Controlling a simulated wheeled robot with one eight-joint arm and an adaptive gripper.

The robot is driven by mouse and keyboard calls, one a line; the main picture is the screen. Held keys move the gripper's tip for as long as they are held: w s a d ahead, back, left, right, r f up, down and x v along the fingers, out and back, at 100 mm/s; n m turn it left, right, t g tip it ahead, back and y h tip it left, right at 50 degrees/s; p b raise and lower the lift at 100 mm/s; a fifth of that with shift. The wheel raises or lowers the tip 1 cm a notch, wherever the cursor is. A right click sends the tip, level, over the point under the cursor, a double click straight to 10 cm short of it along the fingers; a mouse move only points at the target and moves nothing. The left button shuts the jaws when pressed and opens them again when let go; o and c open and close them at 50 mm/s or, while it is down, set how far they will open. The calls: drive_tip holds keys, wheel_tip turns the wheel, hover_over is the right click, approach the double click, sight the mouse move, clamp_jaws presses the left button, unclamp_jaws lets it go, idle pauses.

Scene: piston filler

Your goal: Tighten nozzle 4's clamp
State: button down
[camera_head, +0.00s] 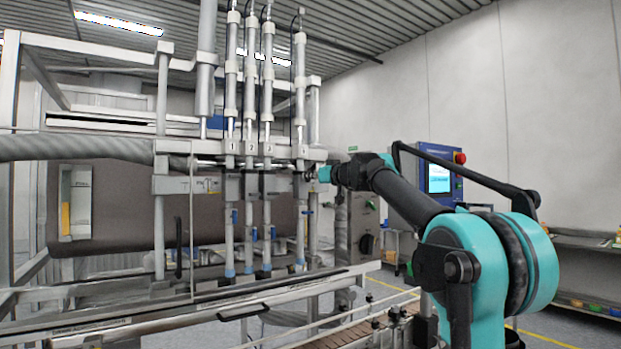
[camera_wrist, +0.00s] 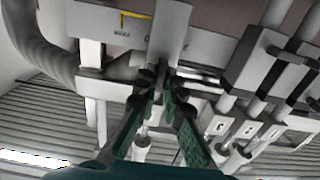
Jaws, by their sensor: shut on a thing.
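Nozzle 4 (camera_head: 300,225) is the rightmost of the upright filling tubes in the head view, standing a little apart from nozzles 1, 2 and 3. Its number plate (camera_head: 300,152) sits on the upper rail. My gripper (camera_head: 318,175) reaches in from the right at the height of the clamps, beside nozzle 4. In the wrist view, which looks upside down, my gripper (camera_wrist: 163,82) has its green fingers close together at a grey block with a yellow mark beyond it. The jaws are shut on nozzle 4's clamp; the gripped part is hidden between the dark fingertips.
Neighbouring clamp blocks (camera_wrist: 256,62) and their tubes stand to the right in the wrist view. A thick grey hose (camera_wrist: 38,45) curves at the left. A blue control cabinet (camera_head: 435,172) stands behind my arm. A conveyor (camera_head: 350,330) runs below.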

drive_tip(key=shift+m, duration=0.3)
drive_tip(key=shift+w+d+f+m, duration=0.1)
drive_tip(key=shift+m, duration=4.2)
drive_tip(key=shift+d+f+m, duration=0.1)
drive_tip(key=shift+m, duration=4.2)
drive_tip(key=c, duration=1.6)
unclamp_jaws()
drive_tip(key=shift+c, duration=0.2)
